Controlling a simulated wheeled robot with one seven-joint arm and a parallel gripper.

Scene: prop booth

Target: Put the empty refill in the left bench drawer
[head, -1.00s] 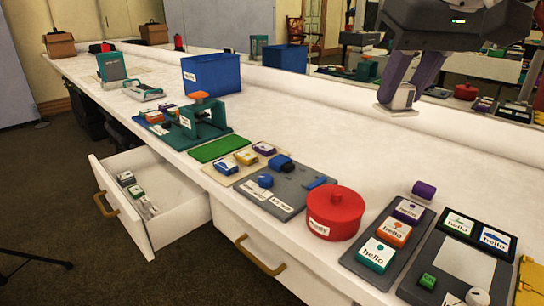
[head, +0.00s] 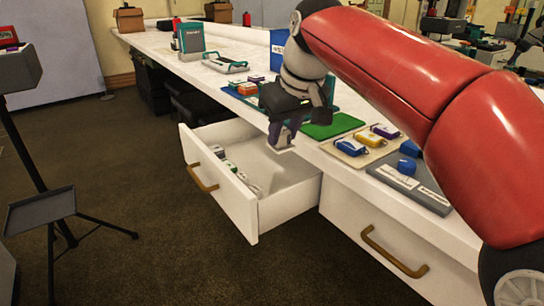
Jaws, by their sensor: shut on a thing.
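The left bench drawer (head: 218,181) is pulled open, with several small pale refills (head: 232,170) along its left side and bare floor to their right. My gripper (head: 282,138) points down over the drawer's back right part, near the bench edge. It is shut on the empty refill (head: 279,149), a small whitish piece mostly hidden by the fingers. The refill appears to be above the drawer floor; its exact height is hard to tell.
The bench top (head: 245,62) borders the drawer. A green mat (head: 332,126), a beige tray (head: 350,158) and a grey tray (head: 425,192) lie near its edge. A shut drawer (head: 385,235) is to the right. A black stand (head: 50,205) is on the left floor.

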